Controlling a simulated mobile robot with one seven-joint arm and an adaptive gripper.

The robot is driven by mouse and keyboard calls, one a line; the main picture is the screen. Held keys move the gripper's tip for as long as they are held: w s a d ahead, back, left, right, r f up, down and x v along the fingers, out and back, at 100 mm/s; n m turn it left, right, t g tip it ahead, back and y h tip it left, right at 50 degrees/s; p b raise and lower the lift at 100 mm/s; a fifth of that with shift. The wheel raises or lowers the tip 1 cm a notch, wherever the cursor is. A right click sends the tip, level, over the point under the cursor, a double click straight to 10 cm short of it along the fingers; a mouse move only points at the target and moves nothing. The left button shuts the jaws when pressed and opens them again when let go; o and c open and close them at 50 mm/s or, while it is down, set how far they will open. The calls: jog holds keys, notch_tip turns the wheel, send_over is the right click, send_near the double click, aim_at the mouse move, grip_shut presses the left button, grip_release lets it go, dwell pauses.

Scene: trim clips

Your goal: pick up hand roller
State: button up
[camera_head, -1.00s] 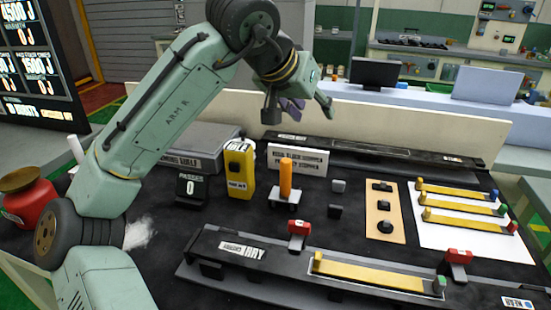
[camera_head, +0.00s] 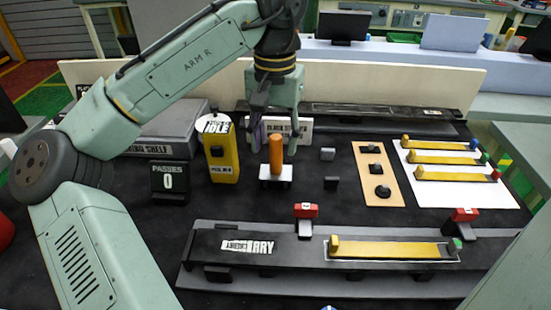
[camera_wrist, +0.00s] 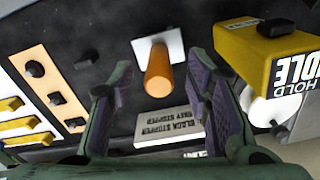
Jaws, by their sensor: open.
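The hand roller appears to be the upright orange cylinder (camera_head: 276,154) standing on a small white base (camera_head: 275,183) on the dark table. My gripper (camera_head: 277,143) is open and points down just above and around the orange cylinder's top in the head view. In the wrist view, the orange cylinder (camera_wrist: 159,72) shows between the two purple-padded fingers (camera_wrist: 160,100), beyond their tips. I cannot tell whether a finger touches it.
A yellow box (camera_head: 221,158) stands left of the cylinder. A label plate (camera_head: 290,131) stands behind it. Small dark blocks, a tan board (camera_head: 379,190) and a white sheet with yellow strips (camera_head: 489,189) lie to the right. A black rail (camera_head: 300,262) with red clamps is in front.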

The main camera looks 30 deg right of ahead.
aim_at(276, 158)
jog(key=shift+d+f+p, duration=0.2)
jog(key=shift+f+p, duration=0.45)
jog(key=shift+f, duration=2.05)
jog(key=shift+c, duration=0.5)
grip_shut()
